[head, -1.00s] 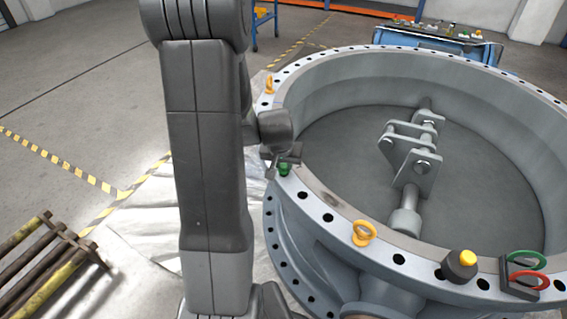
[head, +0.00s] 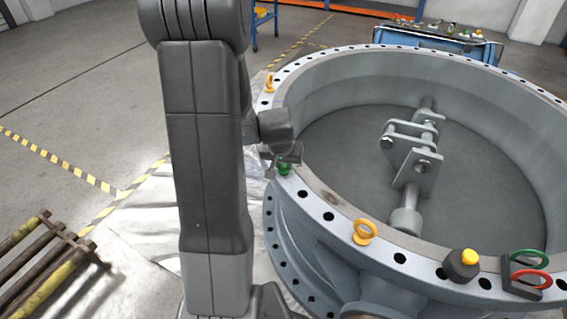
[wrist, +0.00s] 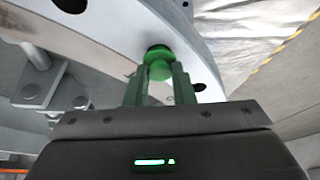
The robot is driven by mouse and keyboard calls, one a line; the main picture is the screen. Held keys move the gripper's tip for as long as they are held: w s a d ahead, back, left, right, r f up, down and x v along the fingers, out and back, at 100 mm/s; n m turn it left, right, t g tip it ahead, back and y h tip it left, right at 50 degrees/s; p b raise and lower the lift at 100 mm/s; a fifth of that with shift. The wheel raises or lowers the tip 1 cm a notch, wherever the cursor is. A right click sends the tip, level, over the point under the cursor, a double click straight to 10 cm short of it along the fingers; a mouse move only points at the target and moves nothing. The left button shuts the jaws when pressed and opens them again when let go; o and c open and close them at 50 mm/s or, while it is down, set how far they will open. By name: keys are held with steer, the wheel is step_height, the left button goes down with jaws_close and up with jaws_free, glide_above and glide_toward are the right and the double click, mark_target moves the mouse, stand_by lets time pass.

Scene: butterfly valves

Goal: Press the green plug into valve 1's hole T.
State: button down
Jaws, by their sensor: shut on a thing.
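The large grey valve (head: 330,206) lies with its ring flange facing up, and bolt holes run around the flange. My gripper (head: 285,163) is at the left part of the flange, shut on the green plug (head: 284,169). In the wrist view my gripper (wrist: 158,85) has its green-looking fingers on both sides of the green plug (wrist: 158,62). The plug's far end meets a dark hole in the flange (wrist: 120,30); how deep it sits I cannot tell. No hole letter is readable.
Yellow eyebolts (head: 364,232) stand on the flange. A black block with a yellow button (head: 468,257) and a stand with green and red rings (head: 528,279) sit at the front right. A blue cart (head: 440,42) is behind; rusty bars (head: 45,262) lie at left.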

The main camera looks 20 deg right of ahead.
steer(key=shift+f, duration=0.25)
steer(key=shift+f+b, duration=0.25)
steer(key=shift+b, duration=0.25)
steer(key=c, duration=1.1)
jaws_free()
steer(key=shift+c, duration=0.2)
steer(key=shift+o, duration=0.4)
steer(key=o, duration=0.4)
steer(key=shift+r, duration=0.1)
steer(key=shift+r+p, duration=2.3)
steer(key=shift+r, duration=0.7)
